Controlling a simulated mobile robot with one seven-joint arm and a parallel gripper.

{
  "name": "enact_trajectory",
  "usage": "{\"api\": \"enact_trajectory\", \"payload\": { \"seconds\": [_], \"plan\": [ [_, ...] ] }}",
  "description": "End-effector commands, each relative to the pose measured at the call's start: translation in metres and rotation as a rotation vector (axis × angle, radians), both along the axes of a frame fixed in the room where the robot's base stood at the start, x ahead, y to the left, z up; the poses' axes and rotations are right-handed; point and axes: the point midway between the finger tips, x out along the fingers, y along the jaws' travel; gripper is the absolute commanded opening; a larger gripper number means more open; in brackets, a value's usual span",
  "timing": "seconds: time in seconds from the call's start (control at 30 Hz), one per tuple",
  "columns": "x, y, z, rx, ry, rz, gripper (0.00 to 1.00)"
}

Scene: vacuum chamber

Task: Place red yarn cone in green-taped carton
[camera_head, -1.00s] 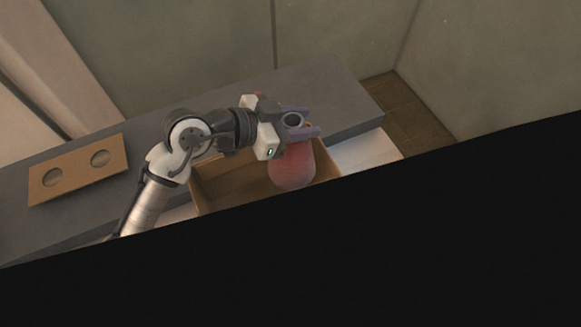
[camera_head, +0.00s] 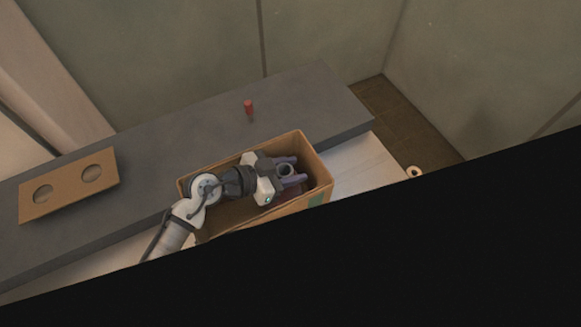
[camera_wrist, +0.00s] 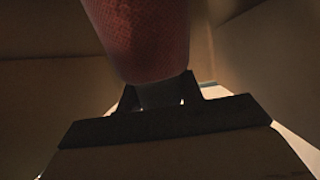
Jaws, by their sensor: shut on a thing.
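The carton (camera_head: 316,160) is an open brown box with a green tape patch (camera_head: 316,199) on its outer side. My gripper (camera_head: 290,172) is inside the carton's opening, toward its right end, shut on the red yarn cone (camera_head: 287,193). In the head view the cone is mostly hidden under the gripper and behind the carton wall. In the wrist view the red textured cone (camera_wrist: 145,40) is held by its narrow grey end between the fingers (camera_wrist: 162,95), with brown carton walls around it. I cannot tell whether the cone touches the carton floor.
A small red cylinder (camera_head: 249,107) stands on the grey table (camera_head: 190,125) behind the carton. A cardboard piece with two round holes (camera_head: 68,186) lies at the table's left. A white ring-shaped thing (camera_head: 414,172) is at the right. A black area blocks the lower head view.

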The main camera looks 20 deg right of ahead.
Motion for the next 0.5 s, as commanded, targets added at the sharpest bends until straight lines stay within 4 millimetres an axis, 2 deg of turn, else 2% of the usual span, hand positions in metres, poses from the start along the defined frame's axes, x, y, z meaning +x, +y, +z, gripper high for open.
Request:
{"api": "enact_trajectory", "payload": {
  "seconds": [0.23, 0.27, 0.4, 0.5],
  "plan": [
    [0.0002, -0.0002, -0.0011, -0.003, 0.0, 0.001, 0.0],
    [0.0001, 0.0001, -0.0015, -0.001, 0.001, 0.0, 0.39],
    [0.0001, 0.0001, -0.0012, 0.0, 0.001, 0.0, 0.58],
    [0.0001, 0.0, -0.0011, 0.0, 0.001, 0.0, 0.59]
  ]
}}
